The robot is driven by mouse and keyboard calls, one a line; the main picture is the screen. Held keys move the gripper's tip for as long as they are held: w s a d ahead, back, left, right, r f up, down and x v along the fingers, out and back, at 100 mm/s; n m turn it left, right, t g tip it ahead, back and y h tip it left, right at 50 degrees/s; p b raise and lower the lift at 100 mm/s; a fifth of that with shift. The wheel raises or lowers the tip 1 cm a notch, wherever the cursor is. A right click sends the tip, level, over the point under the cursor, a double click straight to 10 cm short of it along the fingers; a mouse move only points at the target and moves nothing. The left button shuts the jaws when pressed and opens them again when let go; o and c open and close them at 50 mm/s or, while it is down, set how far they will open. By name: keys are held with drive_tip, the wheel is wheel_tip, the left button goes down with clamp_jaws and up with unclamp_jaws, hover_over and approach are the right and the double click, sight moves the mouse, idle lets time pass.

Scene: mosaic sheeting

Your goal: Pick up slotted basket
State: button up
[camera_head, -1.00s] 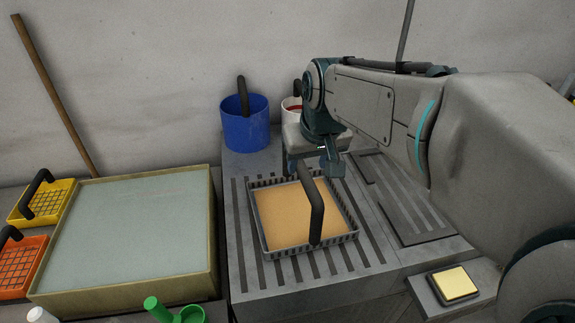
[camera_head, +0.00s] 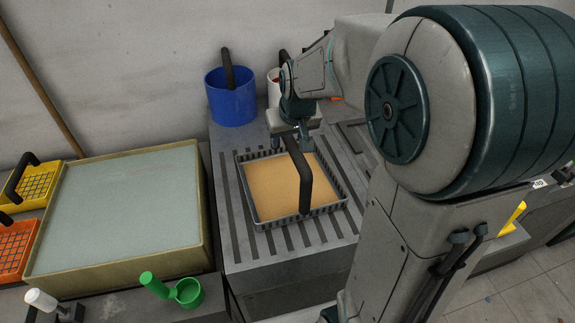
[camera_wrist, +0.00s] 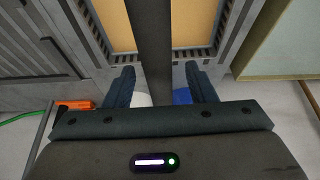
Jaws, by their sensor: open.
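The slotted basket (camera_head: 250,192) is a grey square tray with slotted walls, a tan sheet inside and a tall black arched handle (camera_head: 301,178). It sits on a grey slatted rack. My gripper (camera_head: 300,134) is at the far end of the handle, above the basket's back edge. In the wrist view the handle (camera_wrist: 150,40) runs down between the two open fingers of my gripper (camera_wrist: 160,82), with gaps visible on both sides. The basket's slotted rim (camera_wrist: 218,35) shows beyond them. Whether a finger touches the handle is unclear.
A blue bucket (camera_head: 230,103) and a partly hidden white bucket (camera_head: 273,88) stand behind the rack. A large shallow tub (camera_head: 205,225) is on the left, beside yellow (camera_head: 38,187) and orange (camera_head: 14,247) baskets. A green cup (camera_head: 189,293) stands in front.

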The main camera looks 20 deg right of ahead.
drive_tip(key=shift+x, duration=1.55)
drive_tip(key=shift+d, duration=0.1)
drive_tip(key=shift+r, duration=0.1)
clamp_jaws()
drive_tip(key=shift+w, duration=0.1)
drive_tip(key=shift+r, duration=0.1)
